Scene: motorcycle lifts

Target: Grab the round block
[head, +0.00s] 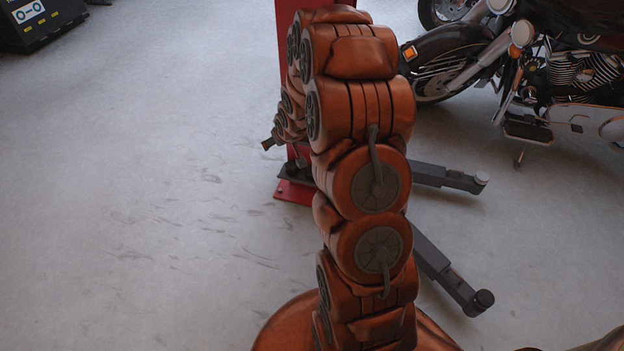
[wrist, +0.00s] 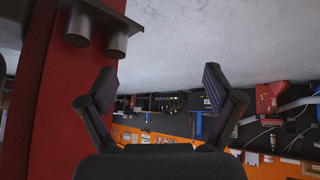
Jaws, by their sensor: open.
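I cannot clearly identify a loose round block in either view. In the wrist view, two grey round cylinders (wrist: 117,41) hang from a dark bracket on a red post (wrist: 52,110); I cannot tell whether either is the block. In the head view, dark lift arms end in round pads, one at the right (head: 482,179) and one lower (head: 483,300). My gripper (wrist: 158,88) is open, with its two dark fingers wide apart and nothing between them. The post and cylinders are beside and beyond the left finger. My arm hides part of the post in the head view.
A motorcycle (head: 570,90) stands at the upper right. A dark box with a screen (head: 42,25) is at the upper left. The pale floor (head: 120,220) is clear at left. The wrist view shows a distant orange wall (wrist: 275,170) with shelves and tools.

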